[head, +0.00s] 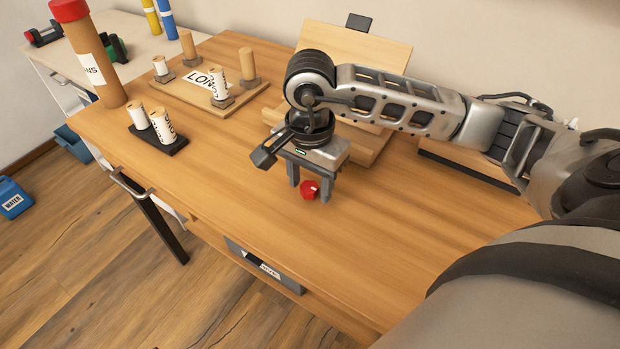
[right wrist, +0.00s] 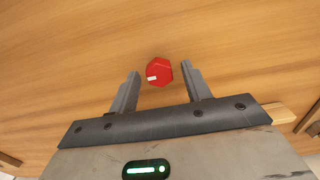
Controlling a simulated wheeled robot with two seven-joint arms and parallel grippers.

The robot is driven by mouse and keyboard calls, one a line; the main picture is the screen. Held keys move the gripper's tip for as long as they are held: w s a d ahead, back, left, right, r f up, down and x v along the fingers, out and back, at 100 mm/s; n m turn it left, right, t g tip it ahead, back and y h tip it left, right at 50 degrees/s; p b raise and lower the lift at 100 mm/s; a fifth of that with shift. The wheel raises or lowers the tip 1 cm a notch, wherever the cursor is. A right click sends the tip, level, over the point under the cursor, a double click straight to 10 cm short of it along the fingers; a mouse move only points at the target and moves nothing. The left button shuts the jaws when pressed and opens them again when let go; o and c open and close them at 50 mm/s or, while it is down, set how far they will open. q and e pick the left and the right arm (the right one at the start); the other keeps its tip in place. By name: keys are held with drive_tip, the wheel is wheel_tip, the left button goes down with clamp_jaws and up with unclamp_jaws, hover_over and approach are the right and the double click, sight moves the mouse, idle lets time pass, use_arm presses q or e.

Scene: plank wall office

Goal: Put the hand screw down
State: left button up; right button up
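The hand screw (head: 309,190) is a small red, many-sided knob with a white mark. It appears to rest on the wooden tabletop near the table's front part. My right gripper (head: 310,184) points down over it with its fingers spread. In the right wrist view the hand screw (right wrist: 159,71) sits between the two grey fingertips, with a visible gap on each side. The gripper is open and holds nothing. My left gripper is in neither view.
A wooden board with pegs and labelled rolls (head: 165,95) lies at the back left of the table (head: 215,185). A black holder (head: 172,145) with two rolls and a tall brown tube (head: 90,60) stand nearby. A wooden stand (head: 375,50) is behind my arm. The table's front left is clear.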

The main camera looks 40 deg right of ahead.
sight(310, 185)
drive_tip(key=shift+r, duration=0.1)
drive_tip(key=shift+r+p, duration=0.25)
drive_tip(key=shift+p, duration=0.2)
wheel_tip(310, 185, up, 12)
drive_tip(key=shift+f, duration=0.15)
